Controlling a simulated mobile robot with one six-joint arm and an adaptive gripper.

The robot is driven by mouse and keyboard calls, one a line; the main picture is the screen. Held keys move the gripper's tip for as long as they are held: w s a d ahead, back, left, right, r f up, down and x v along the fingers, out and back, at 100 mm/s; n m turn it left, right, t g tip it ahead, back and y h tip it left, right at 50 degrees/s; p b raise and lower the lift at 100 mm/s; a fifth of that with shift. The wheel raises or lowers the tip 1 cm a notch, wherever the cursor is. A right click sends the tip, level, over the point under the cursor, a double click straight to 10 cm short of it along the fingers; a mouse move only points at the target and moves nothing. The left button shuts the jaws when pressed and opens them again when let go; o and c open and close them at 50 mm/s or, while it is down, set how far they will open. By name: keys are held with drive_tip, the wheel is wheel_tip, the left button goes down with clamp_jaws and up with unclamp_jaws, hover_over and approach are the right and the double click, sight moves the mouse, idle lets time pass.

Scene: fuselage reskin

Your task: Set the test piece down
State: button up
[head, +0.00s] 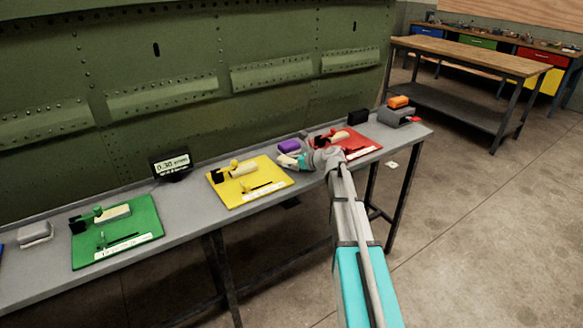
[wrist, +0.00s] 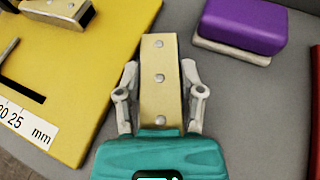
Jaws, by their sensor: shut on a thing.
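The test piece (wrist: 160,58) is a tan strip with several round rivet heads in a row. My gripper (wrist: 160,82) is shut on it, one finger along each long side, and its far end sticks out past the fingertips. It is over bare grey bench between the yellow board and the purple block. I cannot tell whether it touches the bench. In the head view my gripper (head: 297,161) is low over the bench, right of the yellow board; the strip is too small there to make out clearly.
The grey bench (head: 190,200) carries a green board (head: 145,232), a yellow board (head: 222,192) and a red board (head: 362,150), each with fixtures. A purple block (wrist: 235,22) on a pale base stands close to the right. A small display (head: 172,164) reads about 0.30 mm. The green fuselage panel (head: 190,50) rises behind.

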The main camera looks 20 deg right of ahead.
drive_tip(key=shift+f, duration=0.4)
drive_tip(key=o, duration=0.9)
drive_tip(key=shift+r, duration=0.2)
drive_tip(key=shift+s+d+r, duration=0.1)
drive_tip(key=shift+s+r, duration=0.05)
drive_tip(key=p+v, duration=0.4)
drive_tip(key=v, duration=0.6)
drive_tip(key=shift+s+r, duration=0.15)
drive_tip(key=shift+s, duration=0.05)
drive_tip(key=shift+s+d+r+p, duration=0.15)
drive_tip(key=shift+s+d+p, duration=0.15)
drive_tip(key=shift+s+d, duration=0.15)
